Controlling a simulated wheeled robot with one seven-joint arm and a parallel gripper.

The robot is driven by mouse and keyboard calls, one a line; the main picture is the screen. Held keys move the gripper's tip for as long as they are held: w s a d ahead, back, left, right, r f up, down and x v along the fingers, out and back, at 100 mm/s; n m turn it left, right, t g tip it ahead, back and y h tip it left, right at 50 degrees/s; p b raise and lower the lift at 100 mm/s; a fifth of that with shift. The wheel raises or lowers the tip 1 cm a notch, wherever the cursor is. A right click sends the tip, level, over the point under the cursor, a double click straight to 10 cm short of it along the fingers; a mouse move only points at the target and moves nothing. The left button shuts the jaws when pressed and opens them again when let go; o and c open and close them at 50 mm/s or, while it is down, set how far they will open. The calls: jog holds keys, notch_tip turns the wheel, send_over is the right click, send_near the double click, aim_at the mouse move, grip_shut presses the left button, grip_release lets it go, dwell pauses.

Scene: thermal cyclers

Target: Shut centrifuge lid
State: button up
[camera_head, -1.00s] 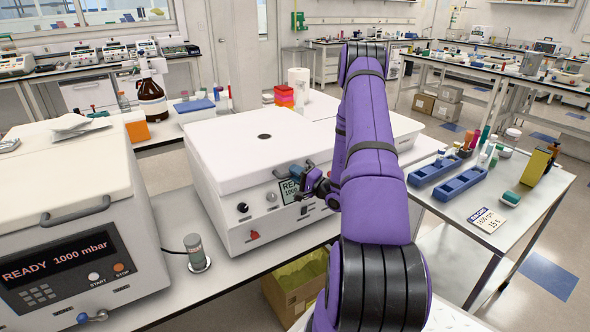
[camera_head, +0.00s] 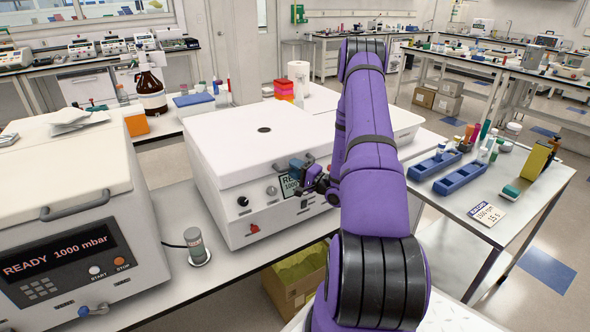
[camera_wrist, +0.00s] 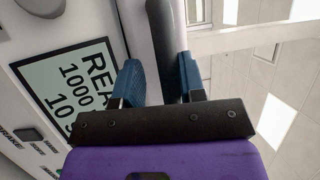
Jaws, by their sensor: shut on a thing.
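The white centrifuge (camera_head: 262,222) stands on the bench in the middle of the head view. Its wide lid (camera_head: 250,150) has a dark round port on top and lies flat over the body. I cannot make out a gap at its front edge. My gripper (camera_head: 303,174) is at the lid's front handle, just above the display (camera_head: 288,186). In the wrist view, the blue fingertips of my gripper (camera_wrist: 160,82) sit on both sides of the grey handle (camera_wrist: 166,40), shut on it. My purple arm hides the right part of the centrifuge.
A second machine (camera_head: 75,240), reading READY 1000 mbar, stands at left. A small grey-capped cylinder (camera_head: 195,245) stands between the two. A side table at right holds blue racks (camera_head: 460,178) and a paper card (camera_head: 487,213). An open cardboard box (camera_head: 297,283) is below the bench.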

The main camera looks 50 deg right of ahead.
jog(key=s+d+f, duration=0.1)
jog(key=s, duration=0.9)
jog(key=shift+s+d+f, duration=0.15)
jog(key=shift+s+f, duration=0.15)
jog(key=shift+f, duration=0.1)
